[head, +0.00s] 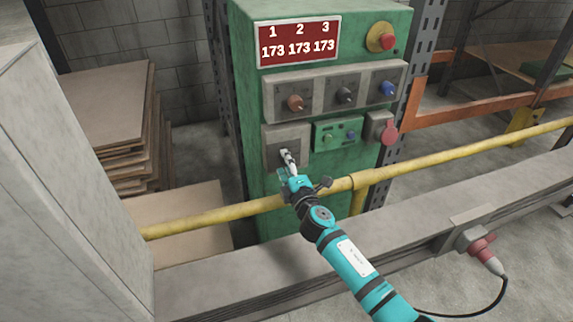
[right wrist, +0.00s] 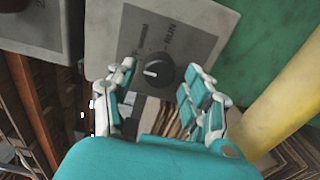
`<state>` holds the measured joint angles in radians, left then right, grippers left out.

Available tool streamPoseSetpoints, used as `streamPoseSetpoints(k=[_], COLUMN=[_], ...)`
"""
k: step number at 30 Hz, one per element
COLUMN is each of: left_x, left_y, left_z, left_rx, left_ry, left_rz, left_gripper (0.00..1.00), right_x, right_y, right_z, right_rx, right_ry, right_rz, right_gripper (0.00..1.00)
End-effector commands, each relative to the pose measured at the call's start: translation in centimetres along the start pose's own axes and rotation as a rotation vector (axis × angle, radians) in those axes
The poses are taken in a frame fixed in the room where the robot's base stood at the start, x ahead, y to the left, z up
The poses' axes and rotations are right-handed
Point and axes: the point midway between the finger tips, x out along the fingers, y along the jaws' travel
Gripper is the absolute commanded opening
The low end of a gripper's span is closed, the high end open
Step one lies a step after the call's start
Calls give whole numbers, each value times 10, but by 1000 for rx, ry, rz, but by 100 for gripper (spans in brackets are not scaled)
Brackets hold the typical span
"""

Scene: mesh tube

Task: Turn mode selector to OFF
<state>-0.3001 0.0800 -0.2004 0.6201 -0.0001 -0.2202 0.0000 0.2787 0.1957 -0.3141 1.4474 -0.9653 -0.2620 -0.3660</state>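The mode selector is a black round knob (right wrist: 158,72) with a white pointer mark, set in a grey plate (right wrist: 205,22) in the right wrist view. "RUN" is printed beside it; another label is too blurred to read surely. No OFF label is readable. In the head view the selector's plate (head: 272,134) is at the lower left of the green cabinet, and my gripper covers the knob. My right gripper (head: 288,160) is in front of this plate. In the right wrist view its two fingers (right wrist: 160,84) are apart, one on either side of the knob; contact cannot be told.
The green cabinet (head: 245,100) carries a red display (head: 298,42), a red emergency button (head: 386,42) and coloured knobs above. A green module (head: 337,134) and red socket (head: 389,132) are to the right. A yellow rail (head: 215,216) crosses below. Boards (head: 105,105) are stacked left.

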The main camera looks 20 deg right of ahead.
Motion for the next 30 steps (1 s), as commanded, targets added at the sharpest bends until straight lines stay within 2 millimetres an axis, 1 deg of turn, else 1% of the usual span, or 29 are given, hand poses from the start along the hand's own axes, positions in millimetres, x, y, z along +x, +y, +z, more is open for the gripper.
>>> streamPoseSetpoints(k=[8,11,14,21,24,27,30], left_x=[0,0,0,0,0,0,0], left_y=[0,-1,-1,0,0,0,0], left_z=[1,1,1,0,0,0,0], left_rx=[-1,-1,-1,-1,-1,0,0], left_ry=[-1,-1,-1,0,0,0,0], left_rz=[-1,-1,-1,0,0,0,0], left_gripper=[40,40,40,40,40,40,40], right_x=[0,-6,-20,-72,-91,-106,-115], right_y=[1,1,0,0,-1,0,0], right_z=[0,0,1,0,0,0,0], right_rx=[1,2,0,1,2,3,2], right_ry=[0,0,0,1,1,0,0], right_rz=[2,2,1,-1,-1,0,1], right_gripper=[56,56,56,56,56,56,56])
